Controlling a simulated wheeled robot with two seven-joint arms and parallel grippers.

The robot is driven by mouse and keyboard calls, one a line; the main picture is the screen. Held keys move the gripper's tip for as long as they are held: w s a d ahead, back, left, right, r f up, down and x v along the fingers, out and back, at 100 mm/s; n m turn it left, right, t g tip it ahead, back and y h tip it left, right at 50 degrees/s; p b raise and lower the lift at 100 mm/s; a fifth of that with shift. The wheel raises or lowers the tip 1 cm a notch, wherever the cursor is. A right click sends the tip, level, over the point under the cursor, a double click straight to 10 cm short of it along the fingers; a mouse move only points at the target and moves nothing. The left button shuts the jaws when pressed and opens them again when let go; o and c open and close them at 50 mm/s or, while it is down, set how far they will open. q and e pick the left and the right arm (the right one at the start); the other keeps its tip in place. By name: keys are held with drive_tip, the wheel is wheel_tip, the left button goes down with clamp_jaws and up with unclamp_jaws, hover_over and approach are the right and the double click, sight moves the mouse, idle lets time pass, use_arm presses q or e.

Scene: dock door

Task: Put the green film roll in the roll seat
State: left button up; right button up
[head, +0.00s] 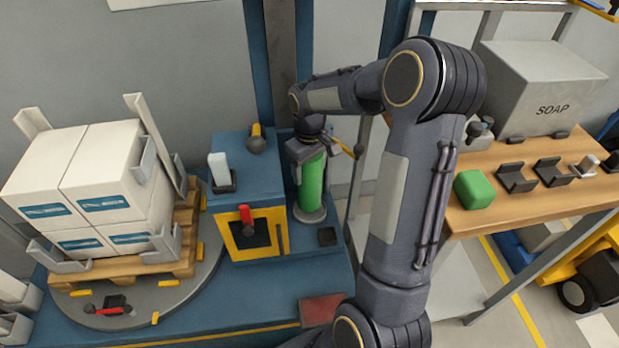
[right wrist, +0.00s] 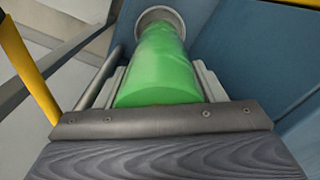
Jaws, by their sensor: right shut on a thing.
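The green film roll (head: 312,183) stands upright at the blue machine, with its lower end at the round grey roll seat (head: 310,214). In the right wrist view the roll (right wrist: 160,65) runs away from the gripper toward the grey ring of the seat (right wrist: 160,15). I cannot tell whether it is fully down in the seat. My right gripper (head: 311,155) is at the roll's upper end, shut on it; in the right wrist view the jaws (right wrist: 158,92) show on both sides of the roll. My left gripper is not in view.
A blue cabinet (head: 235,170) with a red handle (head: 246,218) stands left of the roll. Further left, white boxes (head: 85,180) sit on a pallet on a turntable (head: 190,292). At right, a wooden bench (head: 480,222) holds a green block (head: 473,189) and a SOAP box (head: 540,88).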

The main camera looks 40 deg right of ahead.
drive_tip(key=shift+f, duration=1.4)
drive_tip(key=shift+f+b, duration=0.15)
drive_tip(key=shift+b, duration=0.15)
drive_tip(key=o, duration=1.8)
